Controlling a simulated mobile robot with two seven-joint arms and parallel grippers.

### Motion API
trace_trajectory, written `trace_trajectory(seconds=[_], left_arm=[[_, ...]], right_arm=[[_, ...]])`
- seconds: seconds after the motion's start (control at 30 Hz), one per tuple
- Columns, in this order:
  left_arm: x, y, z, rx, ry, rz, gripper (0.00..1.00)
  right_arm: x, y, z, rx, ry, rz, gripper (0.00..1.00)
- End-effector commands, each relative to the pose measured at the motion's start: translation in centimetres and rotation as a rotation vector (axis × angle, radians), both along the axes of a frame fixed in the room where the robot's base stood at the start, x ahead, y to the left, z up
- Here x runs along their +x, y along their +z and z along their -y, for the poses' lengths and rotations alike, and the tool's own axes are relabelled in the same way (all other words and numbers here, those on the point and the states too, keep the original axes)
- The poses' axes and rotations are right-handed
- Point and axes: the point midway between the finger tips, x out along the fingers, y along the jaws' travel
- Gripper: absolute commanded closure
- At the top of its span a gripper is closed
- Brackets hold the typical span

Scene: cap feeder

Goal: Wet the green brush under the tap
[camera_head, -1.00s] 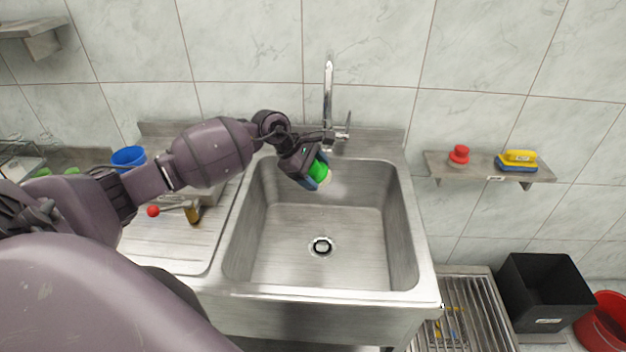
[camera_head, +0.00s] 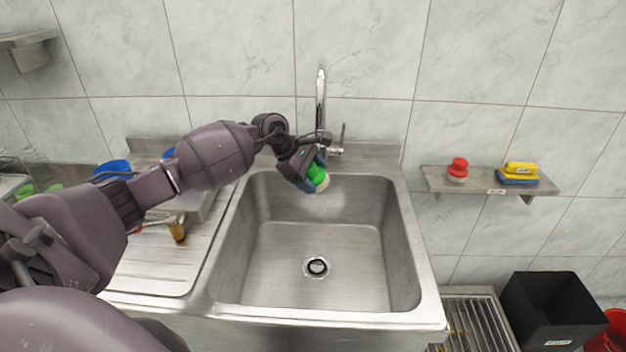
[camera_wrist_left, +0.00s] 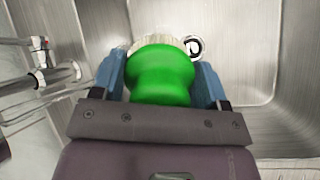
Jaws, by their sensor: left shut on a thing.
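The green brush (camera_head: 317,174) is in my left gripper (camera_head: 312,178), over the back of the sink basin. In the left wrist view the green brush (camera_wrist_left: 160,76) sits between the two blue fingers of the left gripper (camera_wrist_left: 162,82), with its pale bristles pointing away from the palm. The tap (camera_head: 321,105) rises behind the basin, just behind the gripper. Its lower part also shows at the left of the left wrist view (camera_wrist_left: 42,72). I cannot see clear running water. My right gripper is out of view.
The steel sink (camera_head: 315,235) is empty, with a round drain (camera_head: 316,267). A wall shelf (camera_head: 470,183) at right holds a red brush (camera_head: 457,169) and a yellow-blue sponge (camera_head: 519,172). A black bin (camera_head: 552,310) stands at lower right. A drainboard (camera_head: 150,265) lies left.

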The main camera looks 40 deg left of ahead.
Motion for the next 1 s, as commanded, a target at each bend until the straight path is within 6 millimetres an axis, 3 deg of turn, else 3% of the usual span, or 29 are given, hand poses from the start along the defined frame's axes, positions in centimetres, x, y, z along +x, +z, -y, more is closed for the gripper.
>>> trace_trajectory(seconds=[0.57, 1.0], left_arm=[[0.1, 0.1, 0.0, 0.000, 0.000, 0.001, 0.51], [-2.3, 0.3, 0.9, 0.001, -0.001, 0.003, 0.51]], right_arm=[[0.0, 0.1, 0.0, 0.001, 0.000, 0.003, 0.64], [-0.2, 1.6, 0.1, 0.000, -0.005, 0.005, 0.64]])
